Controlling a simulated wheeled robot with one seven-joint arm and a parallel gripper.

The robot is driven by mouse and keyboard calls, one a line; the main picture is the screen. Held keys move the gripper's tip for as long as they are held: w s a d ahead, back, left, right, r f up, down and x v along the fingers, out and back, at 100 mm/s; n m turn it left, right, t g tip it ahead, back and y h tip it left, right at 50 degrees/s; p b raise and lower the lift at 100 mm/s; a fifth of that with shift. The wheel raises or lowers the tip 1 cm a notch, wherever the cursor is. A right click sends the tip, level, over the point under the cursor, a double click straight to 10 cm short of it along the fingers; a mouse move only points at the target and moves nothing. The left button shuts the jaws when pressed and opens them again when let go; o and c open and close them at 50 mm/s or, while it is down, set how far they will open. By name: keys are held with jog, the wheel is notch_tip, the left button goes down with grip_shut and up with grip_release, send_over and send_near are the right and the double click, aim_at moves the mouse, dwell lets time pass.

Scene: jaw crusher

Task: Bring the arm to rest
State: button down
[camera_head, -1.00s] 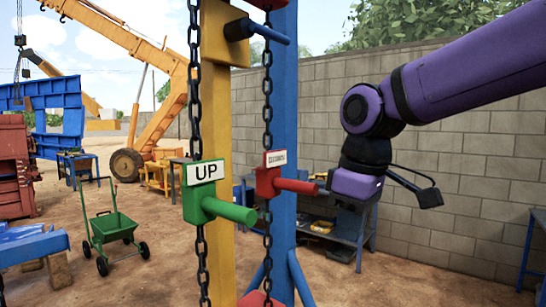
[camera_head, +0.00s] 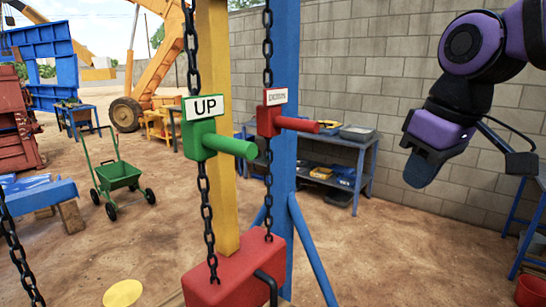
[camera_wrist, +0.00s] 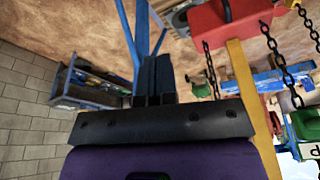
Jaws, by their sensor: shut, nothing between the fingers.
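My gripper (camera_head: 419,172) hangs at the right in the head view, purple and black, pointing down and to the left. Its dark fingers are shut and empty, in the air before the block wall. In the wrist view the closed fingers (camera_wrist: 155,75) also show ahead of the dark mounting plate. The red handle (camera_head: 298,124) on the blue post is well to the left of my gripper and apart from it. The green handle marked UP (camera_head: 230,146) hangs on its chain further left.
A red box (camera_head: 235,275) stands at the foot of the yellow and blue posts (camera_head: 284,165). A workbench (camera_head: 330,148) with trays stands along the block wall (camera_head: 350,70). A blue table (camera_head: 530,225) and red bucket (camera_head: 532,290) are at the right edge. Sandy ground lies open between.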

jog(key=s+d+f+m+t+h, duration=0.1)
jog(key=s+d+f+m+t, duration=0.1)
jog(key=s+d+m, duration=0.4)
jog(key=s+d+f, duration=0.1)
jog(key=s+d, duration=0.1)
jog(key=s, duration=0.1)
jog(key=shift+d+f+t+h, duration=0.3)
jog(key=shift+f+h, duration=0.05)
jog(key=shift+h, duration=0.05)
jog(key=shift+s+a, duration=0.1)
dwell(0.6)
